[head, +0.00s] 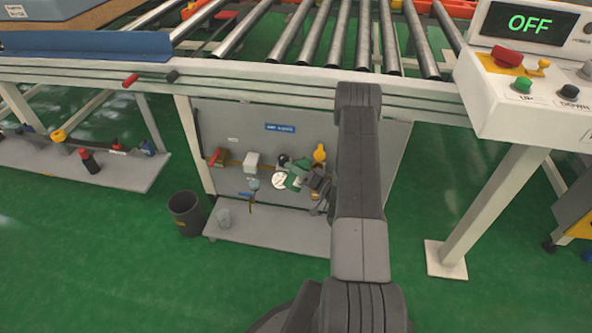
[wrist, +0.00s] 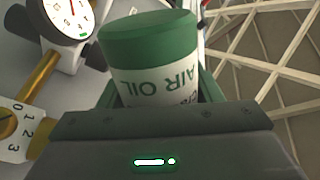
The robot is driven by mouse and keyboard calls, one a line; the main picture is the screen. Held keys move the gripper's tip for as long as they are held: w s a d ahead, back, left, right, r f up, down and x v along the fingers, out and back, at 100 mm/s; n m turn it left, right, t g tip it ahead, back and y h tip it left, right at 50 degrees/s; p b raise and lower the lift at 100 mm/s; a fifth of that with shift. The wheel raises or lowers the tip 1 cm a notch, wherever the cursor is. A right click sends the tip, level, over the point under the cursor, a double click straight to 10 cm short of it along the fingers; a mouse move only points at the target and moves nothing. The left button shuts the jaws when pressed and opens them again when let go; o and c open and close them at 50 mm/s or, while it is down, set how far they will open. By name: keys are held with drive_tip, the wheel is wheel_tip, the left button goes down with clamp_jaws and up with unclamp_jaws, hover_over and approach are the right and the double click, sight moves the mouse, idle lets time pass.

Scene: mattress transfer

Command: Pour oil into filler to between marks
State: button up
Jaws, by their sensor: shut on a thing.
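A green bottle with a white label (wrist: 152,75) fills the middle of the wrist view. Its label reads "AIR OIL", upside down in that view. The bottle (head: 296,174) also shows small in the head view, in front of the grey panel and beside the round gauge. My gripper (head: 314,184) is shut on the bottle, which looks tilted in the head view. The gripper body hides the lower part of the bottle in the wrist view. I cannot make out the filler or its marks, nor any oil flowing.
The round gauge (wrist: 68,18) and a brass pipe (wrist: 38,85) are close left of the bottle. A numbered dial (wrist: 15,122) sits below them. A clear cup (head: 223,212) stands on the lower shelf (head: 265,229). A dark bin (head: 187,214) is on the floor. Conveyor rollers (head: 285,38) run above.

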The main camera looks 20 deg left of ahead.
drive_tip(key=shift+w+d+r+m+t, duration=0.15)
drive_tip(key=shift+w+r+m, duration=0.1)
drive_tip(key=shift+r+m, duration=0.4)
drive_tip(key=shift+w+r+m+t, duration=0.2)
drive_tip(key=shift+r+m, duration=0.2)
drive_tip(key=shift+m, duration=0.35)
idle(2.0)
idle(1.0)
